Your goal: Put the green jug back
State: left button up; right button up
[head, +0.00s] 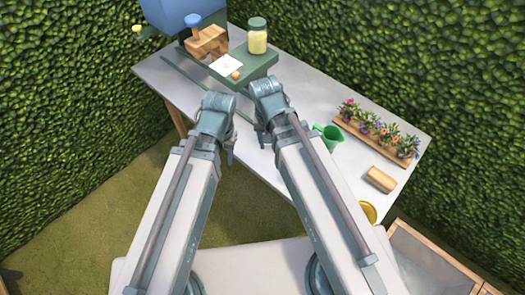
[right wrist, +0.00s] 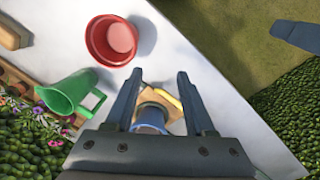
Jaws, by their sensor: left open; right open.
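The green jug (head: 328,138) stands on the white table, left of the flower tray, in the head view. In the right wrist view the jug (right wrist: 68,95) is at the left, its handle toward my gripper. My right gripper (right wrist: 155,80) is open, apart from the jug, with nothing held between its fingers. In the head view the right gripper (head: 264,128) is partly hidden by its own arm. My left gripper (head: 230,152) is open near the table's front edge, and its fingers show only small.
A flower tray (head: 404,161) and wooden block (head: 380,179) are at the right; a yellow bowl (head: 367,212) is nearer. A red bowl (right wrist: 112,40) stands beside the jug. A blue pot (right wrist: 150,119) shows beyond my right fingers. A green stand (head: 258,65) holds a jar (head: 257,40).

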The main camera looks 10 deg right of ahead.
jog(key=s+a+n, duration=0.1)
jog(key=n, duration=0.1)
jog(key=s+a+n, duration=0.1)
jog(key=n, duration=0.1)
jog(key=s+a+n, duration=0.1)
jog(key=n, duration=0.1)
jog(key=shift+s+a+n, duration=0.1)
jog(key=shift+s+n, duration=0.05)
jog(key=shift+n, duration=0.15)
